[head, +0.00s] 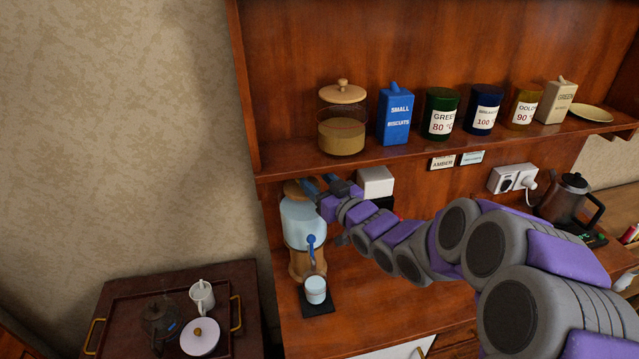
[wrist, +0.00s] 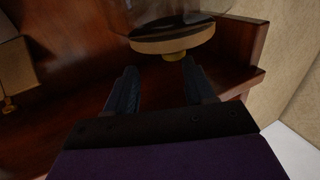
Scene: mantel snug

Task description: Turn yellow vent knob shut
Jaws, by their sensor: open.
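A glass drinks dispenser (head: 303,225) with a blue tap (head: 311,242) stands on a wooden base under the shelf. Its wooden lid (head: 291,188) is partly hidden by my gripper (head: 318,183) in the head view. The wrist view looks upside down and shows a round wooden lid (wrist: 170,42) with a small yellow knob (wrist: 175,56) on it. My gripper (wrist: 162,76) is open and empty, its fingers pointing towards the knob. The knob lies beyond the fingertips, roughly between their lines, nearer the right one. I cannot tell which way the knob is turned.
The shelf (head: 420,154) above carries a glass jar (head: 342,135), a blue box (head: 396,118) and several tins. A light cup (head: 316,289) stands below the tap. A white box (head: 376,182) is close beside my gripper. A tray of crockery is lower left.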

